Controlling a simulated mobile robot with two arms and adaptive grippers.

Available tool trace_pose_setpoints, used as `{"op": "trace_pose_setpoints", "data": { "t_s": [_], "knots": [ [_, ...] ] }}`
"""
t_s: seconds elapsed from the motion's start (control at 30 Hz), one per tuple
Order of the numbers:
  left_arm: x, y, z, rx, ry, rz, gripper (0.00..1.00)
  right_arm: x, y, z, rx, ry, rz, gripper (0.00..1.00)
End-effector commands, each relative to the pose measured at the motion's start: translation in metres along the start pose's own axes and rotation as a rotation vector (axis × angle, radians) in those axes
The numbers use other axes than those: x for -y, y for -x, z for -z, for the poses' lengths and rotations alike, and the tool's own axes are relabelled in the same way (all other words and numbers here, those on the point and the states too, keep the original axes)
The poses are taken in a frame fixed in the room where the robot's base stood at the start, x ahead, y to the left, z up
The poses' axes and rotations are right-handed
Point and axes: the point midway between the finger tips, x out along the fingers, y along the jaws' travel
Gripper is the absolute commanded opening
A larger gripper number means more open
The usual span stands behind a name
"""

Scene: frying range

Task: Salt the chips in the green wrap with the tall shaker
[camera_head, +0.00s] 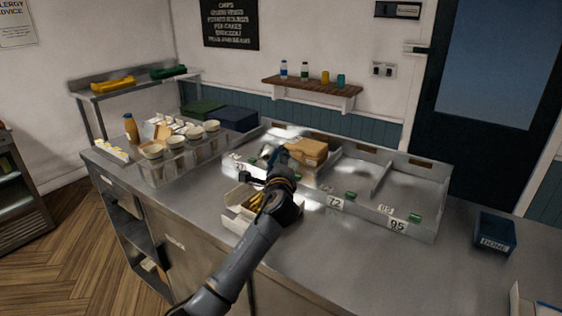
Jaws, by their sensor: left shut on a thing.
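My left gripper (274,160) reaches over the counter, its tip at the near edge of the divided metal unit. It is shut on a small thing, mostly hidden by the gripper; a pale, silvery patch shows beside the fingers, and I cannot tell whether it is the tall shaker. An open pale box with yellow chips (256,203) sits on the counter below the gripper, partly covered by my arm. I cannot make out a green wrap around any chips. My right gripper is out of view.
The divided metal unit (436,190) has numbered tags and holds brown packages (311,150). Left are a clear rack of cups (182,160) and an orange bottle (131,128). A dark blue bin (495,233) stands right.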

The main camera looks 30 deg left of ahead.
Motion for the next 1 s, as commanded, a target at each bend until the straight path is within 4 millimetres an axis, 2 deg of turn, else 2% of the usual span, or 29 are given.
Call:
{"op": "trace_pose_setpoints", "data": {
  "t_s": [0.03,0.1,0.23,0.37,0.63,0.8,1.0],
  "knots": [
    [0.006,0.0,-0.006,0.002,-0.036,0.002,0.0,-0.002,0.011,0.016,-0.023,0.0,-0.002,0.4],
    [0.008,0.0,-0.011,0.001,-0.102,0.002,0.0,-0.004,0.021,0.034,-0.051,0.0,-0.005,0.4],
    [0.011,0.0,-0.021,0.001,-0.248,0.002,0.0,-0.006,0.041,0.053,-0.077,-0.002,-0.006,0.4],
    [0.013,0.001,-0.03,0.001,-0.399,0.001,0.0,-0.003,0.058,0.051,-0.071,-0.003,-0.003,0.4],
    [0.017,0.001,-0.049,0.001,-0.718,0.001,0.0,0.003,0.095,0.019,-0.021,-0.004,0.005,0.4],
    [0.018,0.001,-0.058,0.001,-0.879,0.001,0.0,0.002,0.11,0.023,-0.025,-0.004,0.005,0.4],
    [0.017,0.001,-0.061,0.001,-0.977,0.001,0.0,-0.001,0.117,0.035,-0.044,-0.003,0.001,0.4]
  ]
}}
